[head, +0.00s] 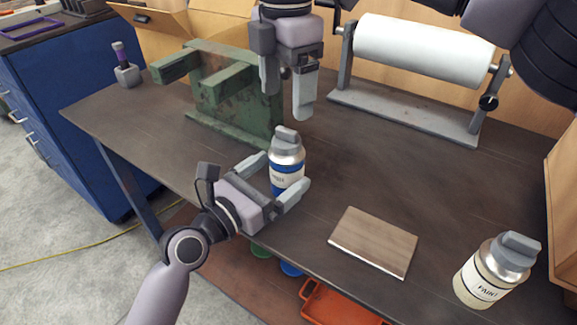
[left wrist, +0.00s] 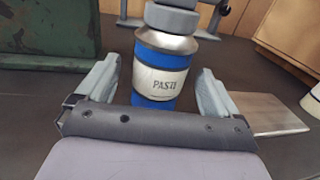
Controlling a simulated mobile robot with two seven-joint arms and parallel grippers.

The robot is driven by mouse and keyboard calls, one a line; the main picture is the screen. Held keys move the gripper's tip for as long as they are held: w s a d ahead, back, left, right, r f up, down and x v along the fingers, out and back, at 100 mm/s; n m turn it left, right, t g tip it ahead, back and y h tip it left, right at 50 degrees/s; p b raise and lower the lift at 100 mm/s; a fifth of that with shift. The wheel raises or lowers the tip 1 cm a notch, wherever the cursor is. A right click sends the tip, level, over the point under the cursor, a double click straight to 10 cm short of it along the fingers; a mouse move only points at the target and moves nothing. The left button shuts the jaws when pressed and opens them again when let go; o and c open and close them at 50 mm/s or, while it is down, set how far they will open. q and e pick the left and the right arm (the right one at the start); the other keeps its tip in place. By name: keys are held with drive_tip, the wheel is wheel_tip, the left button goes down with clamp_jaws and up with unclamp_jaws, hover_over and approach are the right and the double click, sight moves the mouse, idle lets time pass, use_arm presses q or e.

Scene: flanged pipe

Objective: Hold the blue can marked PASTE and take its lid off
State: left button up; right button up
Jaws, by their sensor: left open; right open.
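In the left wrist view the can stands between the two open fingers (left wrist: 157,88), with gaps on both sides. My right gripper (head: 286,95) is open and empty, pointing down above and behind the lid.
A green metal stand (head: 235,105) is close behind the can on the left. A wooden board (head: 374,241) lies to the right. A cream can (head: 482,282) with a grey lid stands at the front right. A white roll on a holder (head: 423,50) is at the back.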

sight(294, 162)
use_arm(q)
drive_tip(key=shift+x, duration=2.5)
drive_tip(key=c, duration=1.5)
